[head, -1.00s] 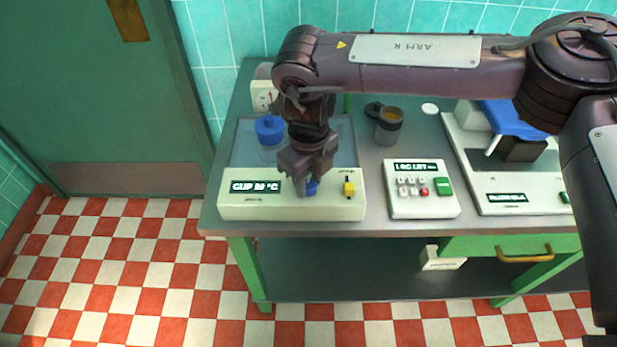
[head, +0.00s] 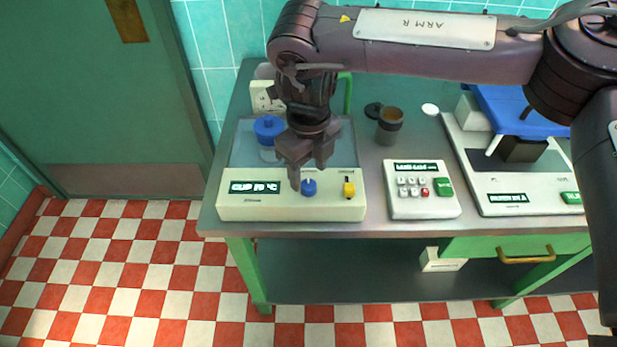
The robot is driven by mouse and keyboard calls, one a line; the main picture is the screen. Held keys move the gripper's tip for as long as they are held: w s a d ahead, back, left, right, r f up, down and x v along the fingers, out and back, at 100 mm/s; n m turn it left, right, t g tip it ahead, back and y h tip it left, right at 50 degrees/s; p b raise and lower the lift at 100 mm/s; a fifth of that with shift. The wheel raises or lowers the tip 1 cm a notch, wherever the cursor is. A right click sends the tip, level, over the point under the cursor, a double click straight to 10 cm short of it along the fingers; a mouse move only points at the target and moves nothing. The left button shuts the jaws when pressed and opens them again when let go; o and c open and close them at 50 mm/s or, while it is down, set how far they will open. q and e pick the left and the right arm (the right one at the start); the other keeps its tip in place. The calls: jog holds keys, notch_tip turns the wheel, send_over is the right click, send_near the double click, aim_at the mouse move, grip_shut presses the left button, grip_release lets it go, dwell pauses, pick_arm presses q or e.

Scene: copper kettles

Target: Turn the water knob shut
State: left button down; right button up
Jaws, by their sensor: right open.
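Which knob is the water knob I cannot read, as the labels are too small. My left gripper is not in view.
A dark cup (head: 390,125), a cream keypad box (head: 423,203) and another white unit (head: 525,203) stand to the right. The green table's front edge (head: 400,229) is near.

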aim_at(308, 184)
jog(key=shift+r, duration=2.25)
